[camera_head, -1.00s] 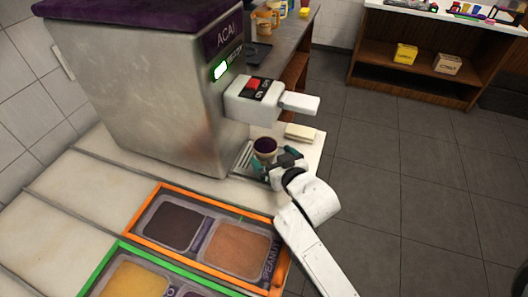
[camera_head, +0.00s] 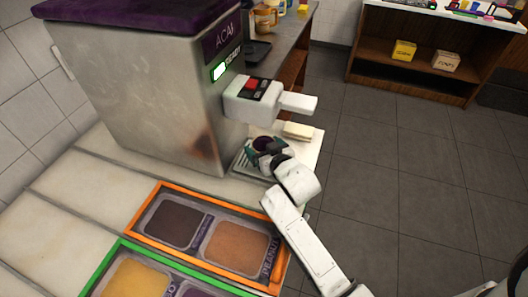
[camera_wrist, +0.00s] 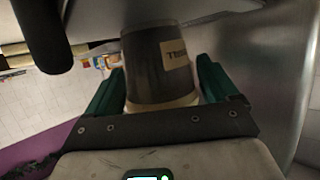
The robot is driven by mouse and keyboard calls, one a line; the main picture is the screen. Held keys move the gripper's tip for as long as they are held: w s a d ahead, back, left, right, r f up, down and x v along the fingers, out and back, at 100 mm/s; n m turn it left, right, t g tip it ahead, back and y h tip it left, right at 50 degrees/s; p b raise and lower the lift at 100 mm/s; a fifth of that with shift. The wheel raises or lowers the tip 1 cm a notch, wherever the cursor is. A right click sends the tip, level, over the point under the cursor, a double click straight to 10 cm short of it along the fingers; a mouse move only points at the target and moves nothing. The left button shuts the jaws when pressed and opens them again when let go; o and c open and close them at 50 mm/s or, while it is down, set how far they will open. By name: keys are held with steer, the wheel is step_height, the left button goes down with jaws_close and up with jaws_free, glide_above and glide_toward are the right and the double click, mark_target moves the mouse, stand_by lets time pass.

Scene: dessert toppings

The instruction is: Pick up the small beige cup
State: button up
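The small beige cup (camera_head: 264,142) stands on the drip grate under the spout of the acai machine, with dark purple filling in its mouth. It shows upside down and shaded in the wrist view (camera_wrist: 160,65), with a label on its side. My gripper (camera_head: 266,152) has its green fingers around the cup. In the wrist view, my gripper (camera_wrist: 160,88) has one finger on each side of the cup, spread apart, with no clear grip on it. My gripper hides the cup's lower part in the head view.
The machine's body (camera_head: 140,90) stands just left of the cup, and its spout (camera_head: 262,98) overhangs behind and above. A pale block (camera_head: 298,131) lies right of the grate. Orange-framed topping tubs (camera_head: 205,235) sit in front. Open floor is to the right.

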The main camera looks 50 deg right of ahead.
mark_target(264, 140)
steer(key=c, duration=0.9)
steer(key=shift+r, duration=0.1)
steer(key=shift+r, duration=0.5)
step_height(264, 140, up, 2)
steer(key=shift+r, duration=0.1)
steer(key=shift+s+a+b, duration=0.7)
steer(key=shift+s+a, duration=0.55)
steer(key=shift+s, duration=1.5)
steer(key=shift+s+a+b, duration=0.7)
steer(key=shift+s+a, duration=0.6)
steer(key=shift+s, duration=1.4)
steer(key=shift+s+a+b, duration=0.7)
steer(key=shift+s+a, duration=0.55)
steer(key=shift+s, duration=1.5)
